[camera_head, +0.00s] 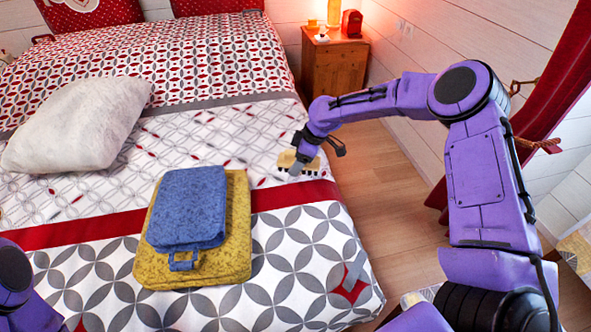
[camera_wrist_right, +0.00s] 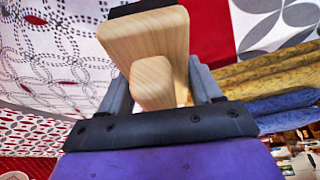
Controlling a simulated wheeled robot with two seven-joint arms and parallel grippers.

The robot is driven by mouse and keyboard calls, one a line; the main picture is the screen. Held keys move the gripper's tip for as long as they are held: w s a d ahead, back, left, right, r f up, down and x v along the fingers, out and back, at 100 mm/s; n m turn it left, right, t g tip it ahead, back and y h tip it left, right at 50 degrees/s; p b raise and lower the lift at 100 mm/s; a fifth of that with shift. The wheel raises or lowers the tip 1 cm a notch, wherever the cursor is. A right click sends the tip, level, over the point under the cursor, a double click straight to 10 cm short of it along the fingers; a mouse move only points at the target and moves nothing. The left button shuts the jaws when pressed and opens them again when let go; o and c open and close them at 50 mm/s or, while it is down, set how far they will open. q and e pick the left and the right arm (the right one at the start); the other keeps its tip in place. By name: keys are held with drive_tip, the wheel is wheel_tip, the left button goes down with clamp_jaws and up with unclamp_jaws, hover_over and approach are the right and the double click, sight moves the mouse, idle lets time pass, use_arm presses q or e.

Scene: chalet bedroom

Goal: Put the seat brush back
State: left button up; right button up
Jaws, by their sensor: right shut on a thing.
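The seat brush (camera_head: 285,158) has a pale wooden body with dark bristles along its lower side. My right gripper (camera_head: 298,166) is shut on it, over the right part of the bed. In the right wrist view, the brush's wooden block (camera_wrist_right: 135,32) sits between the two grey fingers, with a smaller wooden knob in front of a wider board. A dark strip shows at its far edge. I cannot tell whether the bristles touch the bedcover. My left gripper is not in view; only a purple part of my left arm shows at lower left.
A folded blue item (camera_head: 188,205) lies on a larger yellow one (camera_head: 236,215) on the bed (camera_head: 290,270). A white pillow (camera_head: 80,125) lies at left. A wooden nightstand (camera_head: 335,68) with a lit lamp stands behind. Bare floor (camera_head: 375,180) runs right of the bed.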

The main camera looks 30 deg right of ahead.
drive_tip(key=f, duration=0.1)
drive_tip(key=w+f, duration=0.2)
drive_tip(key=shift+w+d, duration=0.15)
drive_tip(key=shift+d, duration=0.15)
drive_tip(key=shift+f, duration=1.45)
drive_tip(key=shift+f+b, duration=0.1)
drive_tip(key=shift+b, duration=0.3)
drive_tip(key=o, duration=0.9)
drive_tip(key=shift+r, duration=0.35)
drive_tip(key=p+v, duration=0.1)
drive_tip(key=v, duration=1)
drive_tip(key=shift+d+r, duration=0.1)
drive_tip(key=shift+r, duration=0.15)
